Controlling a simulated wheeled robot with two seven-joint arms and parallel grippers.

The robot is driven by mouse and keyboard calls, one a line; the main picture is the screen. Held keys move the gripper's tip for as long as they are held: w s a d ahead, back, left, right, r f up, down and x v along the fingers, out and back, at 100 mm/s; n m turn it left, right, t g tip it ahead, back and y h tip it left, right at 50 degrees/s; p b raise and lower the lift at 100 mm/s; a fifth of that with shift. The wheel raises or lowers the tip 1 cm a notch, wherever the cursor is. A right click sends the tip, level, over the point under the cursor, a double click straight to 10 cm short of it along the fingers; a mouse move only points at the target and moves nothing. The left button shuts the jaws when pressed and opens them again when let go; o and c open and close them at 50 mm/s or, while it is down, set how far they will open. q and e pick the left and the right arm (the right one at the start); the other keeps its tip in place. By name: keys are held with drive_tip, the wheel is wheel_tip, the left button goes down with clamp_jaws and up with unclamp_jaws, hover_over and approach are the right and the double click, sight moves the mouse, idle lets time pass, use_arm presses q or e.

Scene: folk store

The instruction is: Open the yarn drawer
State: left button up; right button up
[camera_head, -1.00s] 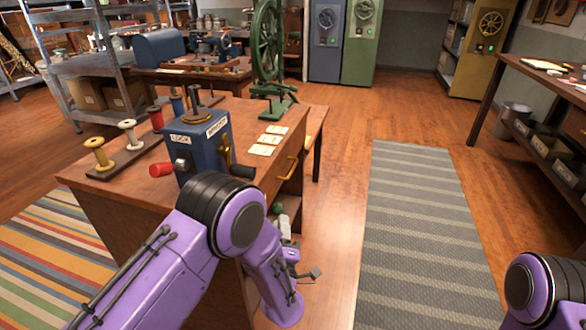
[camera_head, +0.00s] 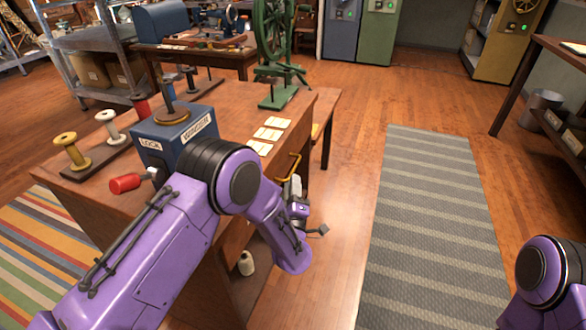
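The wooden desk (camera_head: 228,97) has a yellow drawer handle (camera_head: 296,163) on its right side, just below the top. The drawer front is seen at a steep angle and is partly hidden by my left arm; it looks closed. My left gripper (camera_head: 295,184) is just below the handle, beside the desk's right side. Its fingers are small and partly hidden, so I cannot tell whether they touch the handle or are open. My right gripper is out of view; only a purple part of my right arm shows at the lower right.
A blue winder box (camera_head: 175,135) with a red knob (camera_head: 125,183) and several spools stand on the desk, with cards (camera_head: 267,134) near its right edge. A white spool (camera_head: 246,263) sits in the open space below. A grey striped rug (camera_head: 435,220) lies to the right, with clear floor around.

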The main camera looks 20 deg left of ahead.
sight(293, 169)
use_arm(q)
drive_tip(key=x, duration=0.5)
drive_tip(key=shift+w+a, duration=0.1)
drive_tip(key=shift+w, duration=0.3)
clamp_jaws()
